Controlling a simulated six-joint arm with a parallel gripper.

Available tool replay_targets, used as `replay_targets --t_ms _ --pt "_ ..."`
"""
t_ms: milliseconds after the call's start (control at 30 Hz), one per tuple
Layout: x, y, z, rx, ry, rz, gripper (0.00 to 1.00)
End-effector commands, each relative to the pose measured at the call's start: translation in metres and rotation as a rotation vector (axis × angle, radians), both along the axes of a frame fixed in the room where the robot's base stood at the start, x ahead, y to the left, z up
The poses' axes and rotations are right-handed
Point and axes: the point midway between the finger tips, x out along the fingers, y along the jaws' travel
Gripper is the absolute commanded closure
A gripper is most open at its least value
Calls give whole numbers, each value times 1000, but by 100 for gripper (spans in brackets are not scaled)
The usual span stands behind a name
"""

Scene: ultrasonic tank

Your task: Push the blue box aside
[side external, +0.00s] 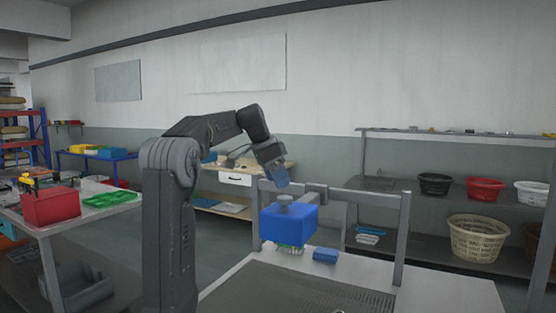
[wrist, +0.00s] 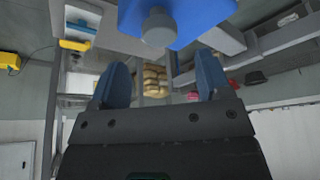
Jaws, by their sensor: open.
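My gripper (side external: 277,180) is above the knob, pointing down, apart from the box as far as I can tell. In the wrist view, my gripper (wrist: 161,82) shows two blue fingers spread apart with nothing between them. The blue box (wrist: 204,15) and its grey knob (wrist: 158,29) are at the top of that view, beyond the fingertips. A smaller blue block (side external: 325,255) lies on the table to the right of the large box.
A green item (side external: 290,249) shows under the box's front edge. A grey frame (side external: 400,235) rises behind and beside the box. A ribbed grey surface (side external: 290,292) covers the table's front. The tabletop right of the small block looks clear.

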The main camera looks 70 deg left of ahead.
Motion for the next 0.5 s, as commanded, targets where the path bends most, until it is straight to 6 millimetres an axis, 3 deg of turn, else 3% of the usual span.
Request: replay_targets --t_ms 200,500 --pt "2 0 39 2 -1 -2 29" --pt "1 0 61 -1 1 -2 29"
